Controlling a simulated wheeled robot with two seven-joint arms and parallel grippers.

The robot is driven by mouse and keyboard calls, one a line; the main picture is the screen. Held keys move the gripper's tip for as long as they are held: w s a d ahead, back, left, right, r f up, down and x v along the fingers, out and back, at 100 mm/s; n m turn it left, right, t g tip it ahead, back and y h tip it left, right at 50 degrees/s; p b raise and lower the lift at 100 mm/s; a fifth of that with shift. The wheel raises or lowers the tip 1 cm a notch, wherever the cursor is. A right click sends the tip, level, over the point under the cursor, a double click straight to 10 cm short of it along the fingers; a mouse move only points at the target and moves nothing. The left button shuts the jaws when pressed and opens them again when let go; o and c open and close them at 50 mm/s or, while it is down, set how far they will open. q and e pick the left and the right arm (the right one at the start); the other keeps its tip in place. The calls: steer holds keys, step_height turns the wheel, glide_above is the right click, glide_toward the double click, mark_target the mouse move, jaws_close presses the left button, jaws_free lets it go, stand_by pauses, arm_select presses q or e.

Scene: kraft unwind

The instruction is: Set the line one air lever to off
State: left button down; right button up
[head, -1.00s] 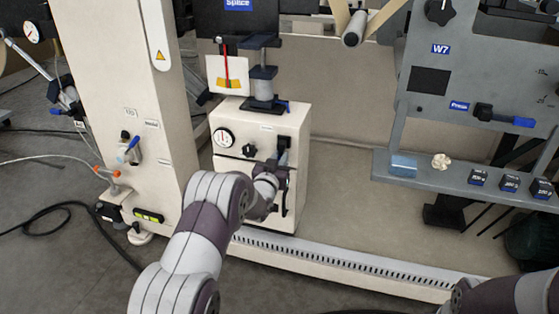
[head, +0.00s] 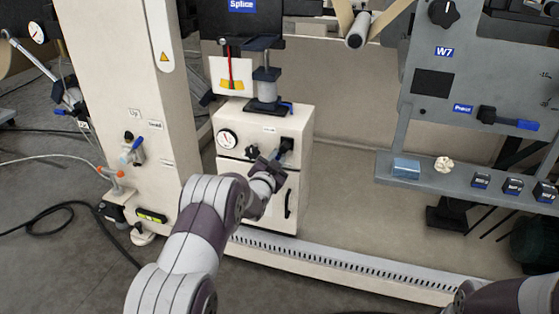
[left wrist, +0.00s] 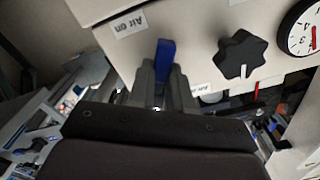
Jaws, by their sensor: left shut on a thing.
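The air lever's blue handle (left wrist: 165,50) shows in the left wrist view, between the two grey fingers of my left gripper (left wrist: 164,80). The fingers are shut on it. A label reading "Air on" (left wrist: 131,24) is beside it, upside down in this view. In the head view, my left gripper (head: 279,158) is at the upper right of the cream cabinet's front (head: 265,185). The lever is mostly hidden there by the gripper. My right gripper is out of the picture; only part of that arm shows at lower right.
A black star knob (head: 252,152) and a round gauge (head: 227,139) are left of the lever on the cabinet. A black door handle (head: 289,204) is below. A cream column (head: 130,80) with a blue-handled valve stands left. A grey shelf (head: 450,187) is at right.

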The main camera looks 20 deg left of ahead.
arm_select(q)
steer(key=m, duration=0.2)
steer(key=a+m, duration=0.1)
steer(key=m, duration=0.1)
steer(key=r+m, duration=0.1)
steer(key=m, duration=0.1)
steer(key=shift+a+r, duration=0.1)
steer(key=shift+a, duration=0.1)
steer(key=shift+a+r+m+b, duration=0.1)
steer(key=shift+r+m+b, duration=0.15)
steer(key=shift+m, duration=0.75)
steer(key=shift+a+r+m+b, duration=0.15)
steer(key=shift+r+m, duration=0.15)
steer(key=shift+m, duration=0.7)
steer(key=shift+d+r+m+b, duration=0.1)
steer(key=shift+r+m+b, duration=0.15)
steer(key=shift+m, duration=0.75)
steer(key=c, duration=1)
jaws_free()
steer(key=shift+r, duration=0.1)
steer(key=shift+c, duration=0.2)
steer(key=s+p, duration=0.4)
steer(key=s, duration=0.8)
steer(key=shift+s+a+p, duration=0.25)
steer(key=shift+s+p, duration=0.1)
steer(key=shift+p, duration=0.05)
